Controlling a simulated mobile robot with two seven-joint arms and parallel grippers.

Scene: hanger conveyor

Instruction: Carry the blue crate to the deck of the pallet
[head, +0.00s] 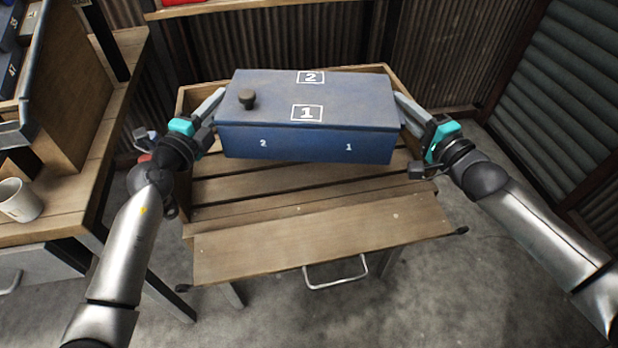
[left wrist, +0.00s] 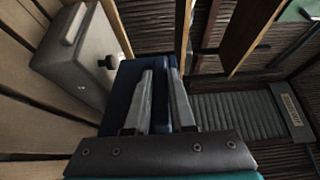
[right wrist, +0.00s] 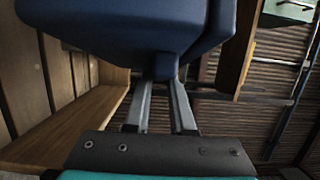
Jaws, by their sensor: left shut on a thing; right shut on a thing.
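The blue crate (head: 310,115) is a long lidded box with white 1 and 2 marks and a dark knob. It is roughly level over the back part of a slatted wooden surface (head: 320,253). I cannot tell whether it touches the slats, or whether this surface is the pallet. My left gripper (head: 217,106) is shut on the crate's left end; blue shows around its fingers in the left wrist view (left wrist: 158,98). My right gripper (head: 403,106) is shut on the right end, at a blue protruding part (right wrist: 160,64). The crate hides the surface beneath it.
The wooden surface has raised sides and a metal handle (head: 336,274) at its front. A wooden workbench with a white mug (head: 18,200) stands close on the left. Corrugated walls (head: 295,40) close off the back and right. Bare floor (head: 450,290) lies at front right.

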